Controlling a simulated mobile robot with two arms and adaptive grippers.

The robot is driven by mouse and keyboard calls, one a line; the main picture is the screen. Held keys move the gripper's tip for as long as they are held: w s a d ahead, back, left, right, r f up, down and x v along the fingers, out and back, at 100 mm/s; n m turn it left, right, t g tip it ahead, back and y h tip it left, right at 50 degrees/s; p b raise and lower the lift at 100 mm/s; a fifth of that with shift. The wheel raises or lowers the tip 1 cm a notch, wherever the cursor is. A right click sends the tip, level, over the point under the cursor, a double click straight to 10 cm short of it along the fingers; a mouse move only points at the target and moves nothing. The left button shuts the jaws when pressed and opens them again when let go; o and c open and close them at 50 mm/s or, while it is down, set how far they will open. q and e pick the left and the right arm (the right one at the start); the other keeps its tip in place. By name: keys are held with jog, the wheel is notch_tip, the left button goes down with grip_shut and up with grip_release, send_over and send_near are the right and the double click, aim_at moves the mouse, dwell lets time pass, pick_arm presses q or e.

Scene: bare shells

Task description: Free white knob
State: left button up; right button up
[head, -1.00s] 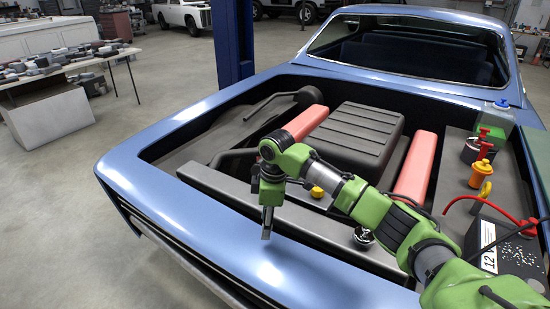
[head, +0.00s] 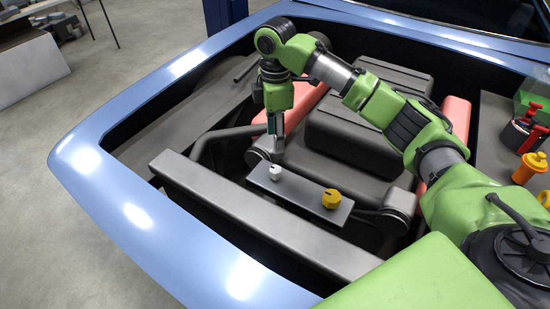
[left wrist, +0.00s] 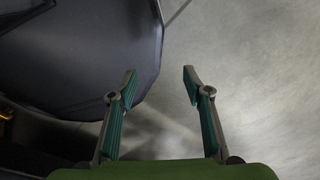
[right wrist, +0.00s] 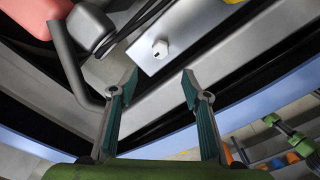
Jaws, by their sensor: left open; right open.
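The white knob (head: 275,172) stands on a narrow grey plate (head: 300,192) in the car's engine bay. My right gripper (head: 275,148) is just behind and above the knob in the head view, with its fingers pointing down. In the right wrist view the white knob (right wrist: 160,48) shows beyond the open fingertips (right wrist: 158,78), apart from them, with nothing between the fingers. A yellow knob (head: 331,199) stands on the same plate, to the right. My left gripper (left wrist: 160,78) is open and empty over bare floor and a dark surface; it is not in the head view.
A grey crossbar (head: 250,215) runs in front of the plate, inside the blue car body (head: 110,200). A dark ribbed cover (head: 340,135) and a red part (head: 457,118) lie behind. An orange-yellow cap (head: 528,168) stands at the right.

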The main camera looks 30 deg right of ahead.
send_over(275, 169)
jog(key=f, duration=0.5)
jog(key=shift+s+f+p, duration=0.25)
jog(key=shift+p, duration=0.15)
jog(key=f, duration=0.5)
jog(key=shift+w+d+f+p, duration=0.1)
jog(key=shift+w+f+p, duration=0.1)
jog(key=shift+f+p, duration=0.15)
jog(key=shift+f, duration=0.45)
pick_arm(q)
jog(key=shift+w+d+r, duration=0.1)
jog(key=shift+r, duration=0.35)
jog(key=shift+w+d+r, duration=0.1)
jog(key=shift+r, duration=0.35)
pick_arm(e)
jog(key=c, duration=1.1)
